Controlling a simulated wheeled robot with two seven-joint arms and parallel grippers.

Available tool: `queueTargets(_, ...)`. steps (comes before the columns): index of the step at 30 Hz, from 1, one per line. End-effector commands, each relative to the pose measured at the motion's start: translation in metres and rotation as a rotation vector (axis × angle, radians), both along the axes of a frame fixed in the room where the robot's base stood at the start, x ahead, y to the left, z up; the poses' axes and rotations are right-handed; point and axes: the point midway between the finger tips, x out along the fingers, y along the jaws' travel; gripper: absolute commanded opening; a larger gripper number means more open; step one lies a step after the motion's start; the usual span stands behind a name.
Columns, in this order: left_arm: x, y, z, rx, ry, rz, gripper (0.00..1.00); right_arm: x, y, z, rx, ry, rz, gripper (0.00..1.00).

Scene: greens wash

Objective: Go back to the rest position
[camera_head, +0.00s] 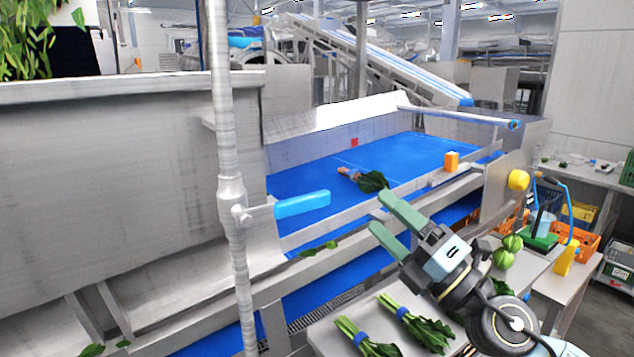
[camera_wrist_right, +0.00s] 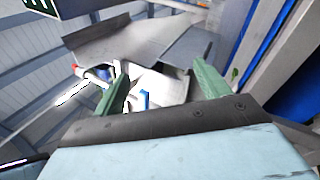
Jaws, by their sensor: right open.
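My right gripper (camera_head: 386,218) is raised in front of the blue conveyor belt, with its two green fingers apart and nothing between them. Its open fingers also show in the right wrist view (camera_wrist_right: 160,85), pointing toward metal sheeting. In the head view a bunch of greens (camera_head: 372,181) lies on the blue belt (camera_head: 330,174), just beyond the upper fingertip and partly hidden by it. Two bunches of greens with blue bands (camera_head: 401,312) lie on the grey table (camera_head: 322,340) below the gripper. My left gripper is not in view.
A vertical metal pole (camera_head: 228,150) stands left of centre, with a blue lever (camera_head: 302,204) beside it. An orange block (camera_head: 451,161) sits on the belt's edge rail. Round green vegetables (camera_head: 503,258), an orange crate (camera_head: 584,244) and a yellow bottle (camera_head: 565,259) stand at the right.

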Motion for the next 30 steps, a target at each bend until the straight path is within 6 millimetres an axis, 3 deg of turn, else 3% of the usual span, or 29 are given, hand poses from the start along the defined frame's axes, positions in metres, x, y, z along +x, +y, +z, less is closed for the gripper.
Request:
queueTargets(1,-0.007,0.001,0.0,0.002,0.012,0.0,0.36,-0.003,-0.01,-0.009,0.159,0.089,-0.033,0.75)
queueTargets(5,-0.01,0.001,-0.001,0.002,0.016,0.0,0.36,-0.005,-0.05,-0.047,0.526,0.339,-0.176,0.75)
queueTargets(8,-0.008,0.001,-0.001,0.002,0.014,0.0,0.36,-0.014,-0.083,-0.099,0.768,0.566,-0.321,0.75)
queueTargets(10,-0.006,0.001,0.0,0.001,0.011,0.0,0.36,-0.029,-0.103,-0.144,0.916,0.74,-0.436,0.75)
queueTargets(15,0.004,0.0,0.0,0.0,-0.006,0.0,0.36,-0.094,-0.129,-0.25,1.171,1.16,-0.72,0.75)
queueTargets(18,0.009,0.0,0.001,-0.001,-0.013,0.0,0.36,-0.139,-0.132,-0.294,1.253,1.366,-0.854,0.75)
queueTargets(24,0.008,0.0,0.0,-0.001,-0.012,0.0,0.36,-0.22,-0.125,-0.344,1.329,1.684,-1.048,0.75)
queueTargets(30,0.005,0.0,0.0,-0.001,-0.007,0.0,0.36,-0.293,-0.113,-0.368,1.353,1.953,-1.2,0.75)
